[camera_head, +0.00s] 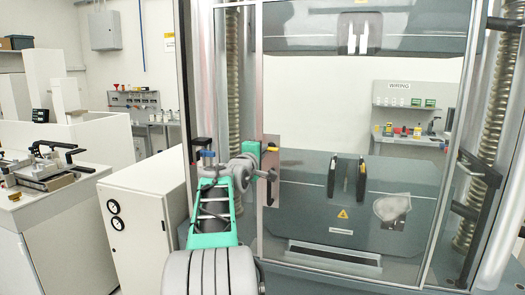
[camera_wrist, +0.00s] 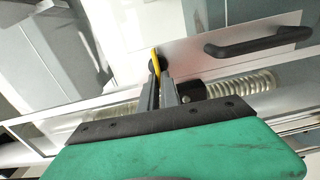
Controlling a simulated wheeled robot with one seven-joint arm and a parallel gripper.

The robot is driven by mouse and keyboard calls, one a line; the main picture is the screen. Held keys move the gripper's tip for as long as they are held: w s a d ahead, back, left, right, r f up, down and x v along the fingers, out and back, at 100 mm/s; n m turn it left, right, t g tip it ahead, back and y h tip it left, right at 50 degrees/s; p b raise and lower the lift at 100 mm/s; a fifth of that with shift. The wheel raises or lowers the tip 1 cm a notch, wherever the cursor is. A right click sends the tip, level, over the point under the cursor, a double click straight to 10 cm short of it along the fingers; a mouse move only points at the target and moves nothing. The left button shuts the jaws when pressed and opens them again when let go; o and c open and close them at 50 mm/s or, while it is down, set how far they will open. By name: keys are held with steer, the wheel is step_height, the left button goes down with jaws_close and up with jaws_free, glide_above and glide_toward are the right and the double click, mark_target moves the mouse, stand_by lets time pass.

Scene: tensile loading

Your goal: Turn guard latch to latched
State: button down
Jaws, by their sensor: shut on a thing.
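The guard latch is a small yellow lever (camera_head: 272,149) near the top of a metal plate (camera_head: 270,198) on the left edge of the clear guard door. In the wrist view the yellow lever (camera_wrist: 155,60) stands between my fingertips, in front of a dark round pivot. My gripper (camera_wrist: 158,78) is shut on this lever, reaching it from the left in the head view. The fingers hide part of the lever and pivot. The guard door (camera_head: 355,105) looks closed across the front of the testing machine.
A black handle (camera_wrist: 258,35) is fixed on the same plate, beside the latch. Behind the guard are the upper grip (camera_head: 357,38) and lower grips (camera_head: 347,178). A white cabinet (camera_head: 135,225) stands left of my arm. A bench with a clamp fixture (camera_head: 45,165) is farther left.

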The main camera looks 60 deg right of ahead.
steer(key=shift+n, duration=0.3)
steer(key=c, duration=1.6)
jaws_free()
steer(key=s+a+b, duration=0.1)
steer(key=a+b, duration=0.1)
steer(key=a, duration=0.5)
steer(key=shift+s+a, duration=0.15)
steer(key=shift+a, duration=0.2)
